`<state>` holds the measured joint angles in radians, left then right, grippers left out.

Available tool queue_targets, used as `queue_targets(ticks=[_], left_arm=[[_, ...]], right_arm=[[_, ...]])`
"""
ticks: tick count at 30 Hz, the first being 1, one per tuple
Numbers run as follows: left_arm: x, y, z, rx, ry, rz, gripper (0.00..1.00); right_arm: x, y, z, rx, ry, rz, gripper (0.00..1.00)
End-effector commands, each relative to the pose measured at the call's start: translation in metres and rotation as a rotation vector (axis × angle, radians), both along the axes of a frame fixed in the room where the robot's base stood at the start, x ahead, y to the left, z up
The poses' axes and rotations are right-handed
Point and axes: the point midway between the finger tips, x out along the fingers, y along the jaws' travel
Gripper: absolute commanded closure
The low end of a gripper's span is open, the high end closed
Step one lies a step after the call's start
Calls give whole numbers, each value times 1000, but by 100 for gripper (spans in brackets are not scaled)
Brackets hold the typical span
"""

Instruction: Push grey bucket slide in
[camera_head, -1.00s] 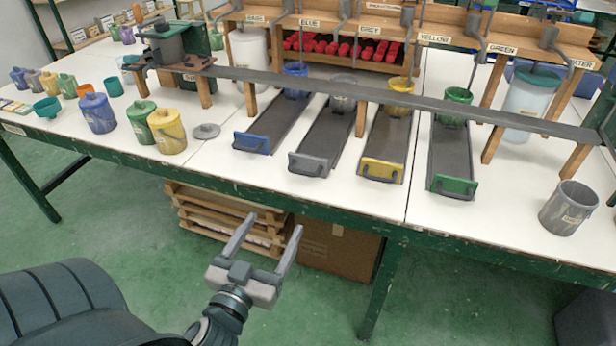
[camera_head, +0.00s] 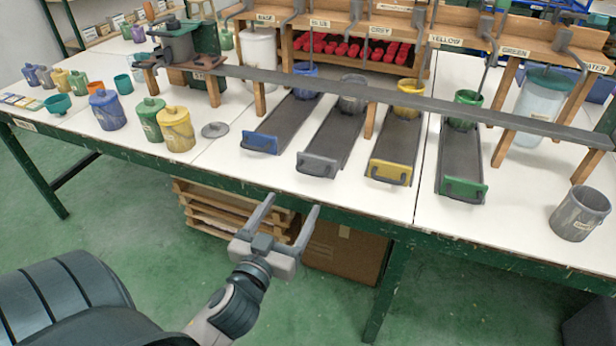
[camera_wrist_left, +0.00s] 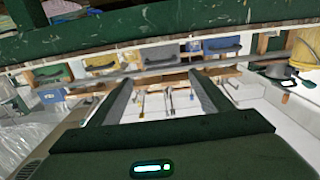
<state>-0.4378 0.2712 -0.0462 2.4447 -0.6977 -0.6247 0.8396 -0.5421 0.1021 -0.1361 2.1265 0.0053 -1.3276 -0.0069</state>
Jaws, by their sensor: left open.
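The grey bucket slide is a dark sloping tray with a grey handled front (camera_head: 318,167); it juts toward the table's front edge. A grey bucket (camera_head: 353,92) stands at its far end, below the GREY label. The grey front also shows in the left wrist view (camera_wrist_left: 159,54), which looks upside down. My left gripper (camera_head: 292,205) is open and empty, in front of the table edge and apart from the slide. Its two fingers also show in the left wrist view (camera_wrist_left: 162,80). My right gripper is not in view.
The blue slide (camera_head: 260,143) lies left of the grey one; the yellow slide (camera_head: 388,172) and green slide (camera_head: 463,190) lie to the right. A dark bar (camera_head: 400,98) crosses above them. A loose grey bucket (camera_head: 580,213) stands at the right. Pallets (camera_head: 220,205) are under the table.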

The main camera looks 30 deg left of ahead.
Motion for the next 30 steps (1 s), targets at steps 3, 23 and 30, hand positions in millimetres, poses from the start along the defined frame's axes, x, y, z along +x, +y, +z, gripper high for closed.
queue_targets(ticks=[3,23,30], left_arm=[[19,4,2,2,-4,-2,28],[107,26,0,1,0,0,28],[111,27,0,0,0,0,28]], right_arm=[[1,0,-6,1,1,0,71],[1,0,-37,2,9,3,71],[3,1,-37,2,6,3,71]])
